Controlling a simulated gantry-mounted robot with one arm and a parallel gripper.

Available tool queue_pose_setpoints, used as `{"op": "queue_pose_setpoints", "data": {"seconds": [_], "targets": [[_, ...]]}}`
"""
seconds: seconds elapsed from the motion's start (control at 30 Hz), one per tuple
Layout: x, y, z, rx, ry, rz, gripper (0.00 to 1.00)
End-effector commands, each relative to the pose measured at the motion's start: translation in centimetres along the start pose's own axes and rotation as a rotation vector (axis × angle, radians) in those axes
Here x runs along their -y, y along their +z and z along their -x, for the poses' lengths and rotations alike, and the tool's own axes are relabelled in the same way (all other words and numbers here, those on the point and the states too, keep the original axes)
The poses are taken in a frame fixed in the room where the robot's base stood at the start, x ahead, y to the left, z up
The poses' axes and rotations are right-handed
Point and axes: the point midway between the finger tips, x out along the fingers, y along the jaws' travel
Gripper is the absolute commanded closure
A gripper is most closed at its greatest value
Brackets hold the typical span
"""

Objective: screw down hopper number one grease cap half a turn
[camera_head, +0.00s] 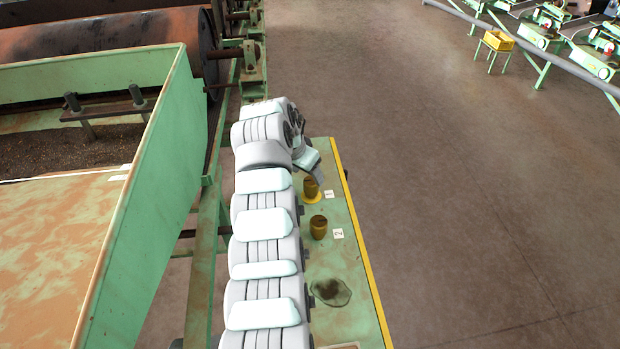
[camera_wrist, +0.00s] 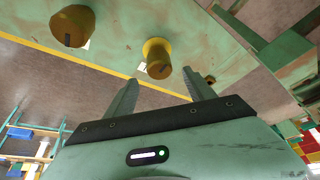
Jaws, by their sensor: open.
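The hopper one grease cap (camera_head: 311,187) is brown and stands on a yellow ring beside a white label marked 1 (camera_head: 328,194). It also shows in the wrist view (camera_wrist: 158,57), with a dark mark on its end. My gripper (camera_wrist: 161,79) is open and empty, with one finger towards each side of this cap; the cap appears just beyond the fingertips, and contact cannot be told. In the head view my wrist is just behind the cap and the fingers are hidden. A second brown cap (camera_head: 318,227), beside label 2 (camera_head: 338,233), also shows in the wrist view (camera_wrist: 73,26).
Both caps stand on a green panel (camera_head: 345,265) with a yellow edge and a dark stain (camera_head: 330,292). A green hopper wall (camera_head: 150,200) rises left of my arm. Open floor (camera_head: 470,200) lies to the right. A yellow crate (camera_head: 498,41) stands far off.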

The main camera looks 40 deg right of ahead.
Motion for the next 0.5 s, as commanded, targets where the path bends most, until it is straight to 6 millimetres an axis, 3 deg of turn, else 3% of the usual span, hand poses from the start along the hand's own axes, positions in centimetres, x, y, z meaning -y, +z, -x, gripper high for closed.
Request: {"op": "queue_pose_setpoints", "data": {"seconds": [0.2, 0.5], "targets": [[0.0, 0.0, 3.7, 0.000, 0.000, 0.000, 0.37], [0.0, 0.0, 5.0, 0.001, 0.001, 0.000, 0.37]]}}
